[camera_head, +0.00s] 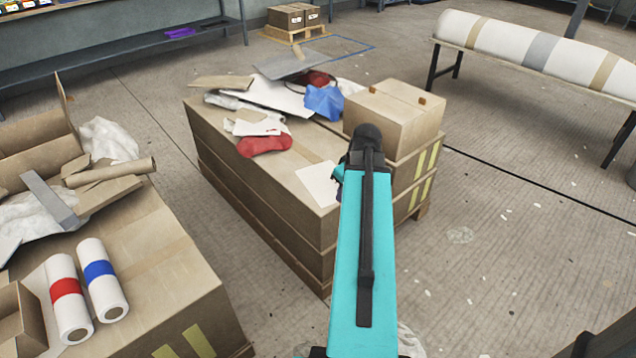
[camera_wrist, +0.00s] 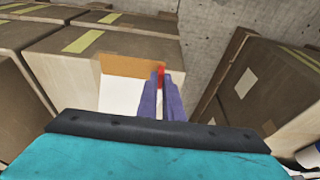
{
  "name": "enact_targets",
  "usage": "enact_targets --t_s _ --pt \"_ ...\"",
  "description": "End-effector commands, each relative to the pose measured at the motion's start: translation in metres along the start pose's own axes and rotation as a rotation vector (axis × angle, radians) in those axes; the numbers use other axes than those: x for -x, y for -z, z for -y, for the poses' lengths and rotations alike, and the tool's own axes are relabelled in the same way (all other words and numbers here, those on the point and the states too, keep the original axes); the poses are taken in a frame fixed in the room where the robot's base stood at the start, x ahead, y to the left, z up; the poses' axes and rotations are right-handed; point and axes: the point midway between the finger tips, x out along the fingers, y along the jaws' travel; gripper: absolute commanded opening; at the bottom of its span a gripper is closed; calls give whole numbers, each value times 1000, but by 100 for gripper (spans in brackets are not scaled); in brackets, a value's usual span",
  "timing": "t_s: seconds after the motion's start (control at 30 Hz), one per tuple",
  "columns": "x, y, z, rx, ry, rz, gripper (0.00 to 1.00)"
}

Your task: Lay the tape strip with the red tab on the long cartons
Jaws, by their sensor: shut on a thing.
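My gripper (camera_wrist: 161,98) shows in the wrist view as two blue-purple fingers shut on the tape strip. Its red tab (camera_wrist: 161,76) stands out between the fingertips, and a thin pale part runs down between them. Most of the strip is hidden. In the head view my turquoise arm reaches over the near right end of the long cartons (camera_head: 262,208) and hides the strip; only a bit of my gripper (camera_head: 339,174) shows. The long cartons lie stacked in layers on a pallet. I cannot tell whether the strip touches anything.
A smaller carton (camera_head: 394,117) stands on the stack's right end. A white sheet (camera_head: 318,184) lies near my gripper. Bags, boards and a red cloth (camera_head: 265,145) clutter the far left top. White rolls (camera_head: 68,298) lie on another carton at left. The floor to the right is open.

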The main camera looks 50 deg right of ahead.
Motion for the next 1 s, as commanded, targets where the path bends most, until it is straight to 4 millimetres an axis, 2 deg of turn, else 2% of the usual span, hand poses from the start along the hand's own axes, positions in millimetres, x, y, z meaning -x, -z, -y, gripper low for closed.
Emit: enact_targets --t_s 0.1,0.8,1.0 --pt "-7 18 -4 1 0 0 0" --pt "-40 104 -12 -1 0 1 0" --pt "-45 117 -13 -1 0 0 0"
